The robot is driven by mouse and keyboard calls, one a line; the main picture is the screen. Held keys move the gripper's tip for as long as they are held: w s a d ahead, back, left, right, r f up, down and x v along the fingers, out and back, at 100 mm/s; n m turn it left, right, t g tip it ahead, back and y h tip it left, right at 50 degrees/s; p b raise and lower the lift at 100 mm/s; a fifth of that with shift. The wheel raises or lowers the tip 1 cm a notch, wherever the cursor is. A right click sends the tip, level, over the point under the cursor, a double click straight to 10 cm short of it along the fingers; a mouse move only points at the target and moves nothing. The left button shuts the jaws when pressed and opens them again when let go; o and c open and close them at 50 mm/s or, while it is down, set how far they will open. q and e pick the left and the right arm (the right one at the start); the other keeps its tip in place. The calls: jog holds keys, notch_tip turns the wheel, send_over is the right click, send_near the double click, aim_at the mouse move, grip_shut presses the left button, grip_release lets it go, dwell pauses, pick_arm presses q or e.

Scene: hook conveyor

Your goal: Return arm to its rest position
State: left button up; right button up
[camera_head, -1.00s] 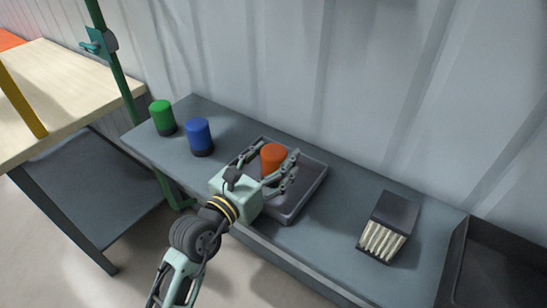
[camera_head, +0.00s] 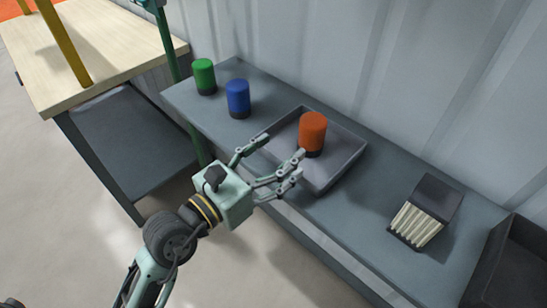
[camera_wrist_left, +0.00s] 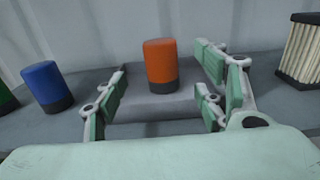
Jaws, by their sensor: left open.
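My left gripper (camera_head: 270,163) is open and empty, at the near edge of the grey tray (camera_head: 347,172). Its fingers are apart and clear of the orange cylinder (camera_head: 312,131), which stands upright in the tray on its dark base. The left wrist view shows the orange cylinder (camera_wrist_left: 160,65) beyond the fingers, with a gap between. My right gripper does not show in any view.
The grey table (camera_head: 280,92) also carries a green cylinder (camera_head: 204,75), a blue cylinder (camera_head: 238,97) and a dark box with pale pleats (camera_head: 427,210). A dark bin (camera_head: 520,265) is at right. A wooden table (camera_head: 95,55) and green post (camera_head: 165,45) are at left.

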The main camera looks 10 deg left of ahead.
pick_arm(q)
jog(key=shift+s+a, duration=0.15)
jog(key=shift+s, duration=0.15)
